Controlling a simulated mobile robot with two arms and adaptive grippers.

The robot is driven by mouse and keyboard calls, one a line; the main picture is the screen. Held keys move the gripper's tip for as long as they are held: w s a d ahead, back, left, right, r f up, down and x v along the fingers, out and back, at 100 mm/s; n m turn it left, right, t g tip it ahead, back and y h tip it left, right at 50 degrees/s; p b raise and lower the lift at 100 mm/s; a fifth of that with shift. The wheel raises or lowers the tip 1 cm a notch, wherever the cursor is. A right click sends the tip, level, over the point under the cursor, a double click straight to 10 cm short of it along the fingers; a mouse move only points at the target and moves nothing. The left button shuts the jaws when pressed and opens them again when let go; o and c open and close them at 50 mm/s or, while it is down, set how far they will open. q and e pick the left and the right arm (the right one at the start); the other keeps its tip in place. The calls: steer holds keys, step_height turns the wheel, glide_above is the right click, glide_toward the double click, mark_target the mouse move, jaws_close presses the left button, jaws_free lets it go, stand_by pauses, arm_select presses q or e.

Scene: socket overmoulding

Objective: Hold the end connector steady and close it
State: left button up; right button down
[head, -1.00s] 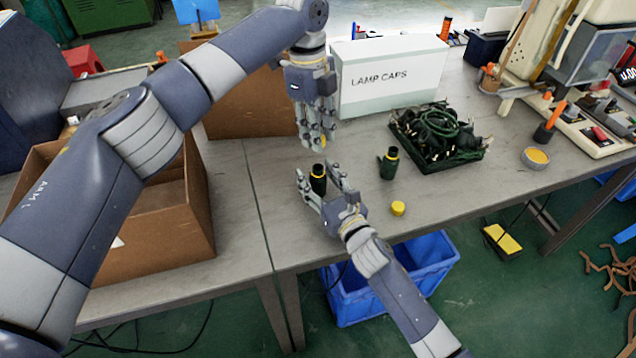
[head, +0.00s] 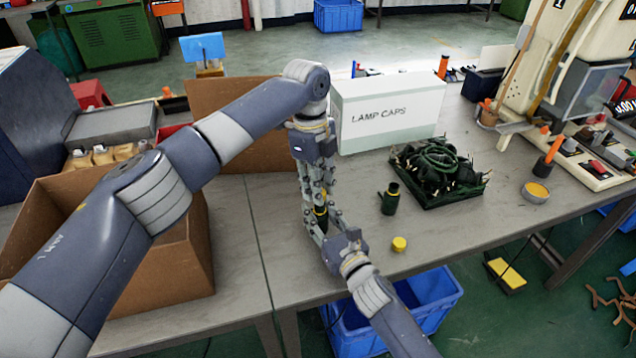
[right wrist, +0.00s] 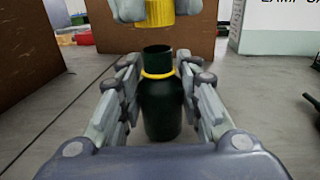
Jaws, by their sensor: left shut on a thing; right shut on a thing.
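The end connector (right wrist: 162,108) is a dark green bottle-like body with a yellow ring at its neck. It stands upright between the fingers of my right gripper (right wrist: 161,100), shut on it. My left gripper (head: 318,196) comes down from above and is shut on a yellow cap (right wrist: 160,14). In the right wrist view the cap is above the connector's open neck, with a small gap between them. In the head view the fingers of both grippers (head: 320,222) largely hide the connector and cap.
Another dark green connector (head: 389,200) stands to the right, with a loose yellow cap (head: 399,244) near the table edge. A blue bin (head: 432,292) is below the edge.

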mark_target(317, 210)
arm_select(q)
steer(key=shift+s+d+f, duration=0.1)
steer(key=shift+s+f, duration=0.05)
steer(key=shift+f, duration=0.75)
steer(key=shift+f, duration=0.55)
stand_by(0.4)
steer(key=m, duration=0.3)
steer(key=shift+m, duration=0.3)
steer(key=m, duration=0.4)
steer(key=shift+d+m+y, duration=0.1)
steer(key=shift+m+y, duration=0.3)
steer(key=m, duration=0.3)
steer(key=shift+m, duration=0.3)
steer(key=m, duration=0.4)
steer(key=shift+y, duration=0.4)
